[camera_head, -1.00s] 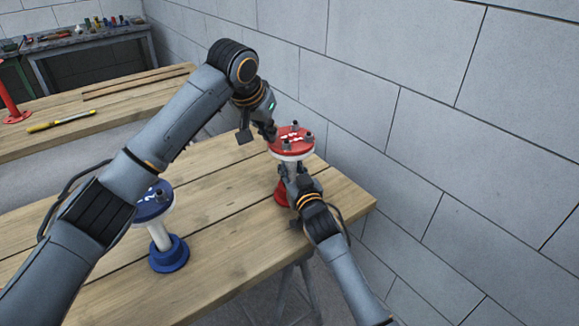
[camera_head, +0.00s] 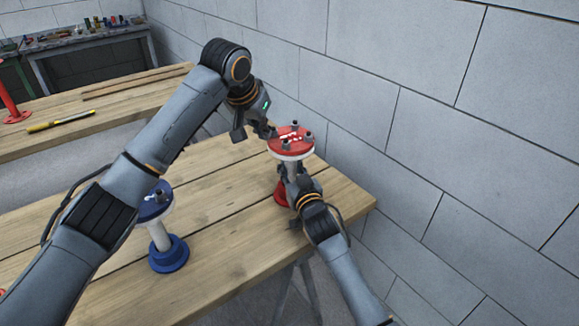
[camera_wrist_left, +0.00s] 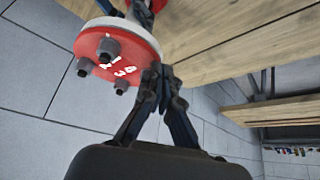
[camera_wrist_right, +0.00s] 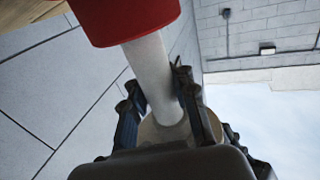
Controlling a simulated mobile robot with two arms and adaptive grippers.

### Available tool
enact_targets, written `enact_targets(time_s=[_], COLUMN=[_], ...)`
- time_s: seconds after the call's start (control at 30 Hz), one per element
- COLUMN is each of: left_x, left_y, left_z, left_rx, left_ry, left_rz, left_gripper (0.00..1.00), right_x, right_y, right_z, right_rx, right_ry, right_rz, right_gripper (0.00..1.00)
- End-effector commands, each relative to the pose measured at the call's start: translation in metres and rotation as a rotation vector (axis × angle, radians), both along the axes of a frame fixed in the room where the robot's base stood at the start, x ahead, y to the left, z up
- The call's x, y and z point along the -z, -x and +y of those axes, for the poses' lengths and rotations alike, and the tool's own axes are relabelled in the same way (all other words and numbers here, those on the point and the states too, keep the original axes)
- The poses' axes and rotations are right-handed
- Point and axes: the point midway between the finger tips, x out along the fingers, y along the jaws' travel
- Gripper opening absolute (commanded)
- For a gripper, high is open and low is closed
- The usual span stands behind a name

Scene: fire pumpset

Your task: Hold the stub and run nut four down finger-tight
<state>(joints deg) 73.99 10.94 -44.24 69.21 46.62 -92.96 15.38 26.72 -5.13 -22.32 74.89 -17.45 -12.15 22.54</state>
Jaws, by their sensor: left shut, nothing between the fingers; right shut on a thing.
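The stub (camera_head: 291,157) is a white pipe with a red flange (camera_head: 277,147) on top and a red base below. It stands upright at the table's far right corner. Several dark nuts or studs and white markings show on the flange; the left wrist view shows one nut (camera_wrist_left: 107,47) clearly. I cannot tell which is nut four. My left gripper (camera_head: 273,133) is shut and empty at the flange's left edge; in its wrist view its fingertips (camera_wrist_left: 160,80) overlap the rim. My right gripper (camera_head: 289,172) is shut around the white pipe (camera_wrist_right: 154,80) below the flange.
A blue flanged stub (camera_head: 160,235) stands on the wooden table (camera_head: 215,225), partly behind my left arm. A grey block wall (camera_head: 440,130) runs close along the right. A second table (camera_head: 100,130) holds a yellow tool (camera_head: 60,121) and a red stub.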

Motion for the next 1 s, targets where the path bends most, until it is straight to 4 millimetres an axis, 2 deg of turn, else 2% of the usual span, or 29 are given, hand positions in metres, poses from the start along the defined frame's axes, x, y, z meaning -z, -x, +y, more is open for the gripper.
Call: enact_targets(time_s=[0.03, 0.23, 0.7, 1.0], left_x=[0.001, -0.004, -0.055, -0.059], left_y=[0.002, 0.005, 0.005, 0.006], left_z=[0.001, 0.003, 0.002, 0.002], left_rx=[0.001, 0.002, 0.005, 0.005], left_ry=[0.0, 0.001, 0.001, 0.0], left_rz=[0.001, 0.001, 0.004, 0.005], left_gripper=[0.0, 0.0, 0.0, 0.0], right_x=[0.007, 0.008, 0.009, 0.009], right_y=[0.002, 0.002, 0.002, 0.002], right_z=[0.001, 0.001, 0.0, 0.0], right_rx=[-0.001, 0.0, 0.001, 0.001], right_ry=[0.003, 0.002, 0.003, 0.003], right_rz=[0.014, 0.016, 0.018, 0.019], right_gripper=[0.0, 0.0, 0.0, 0.0])
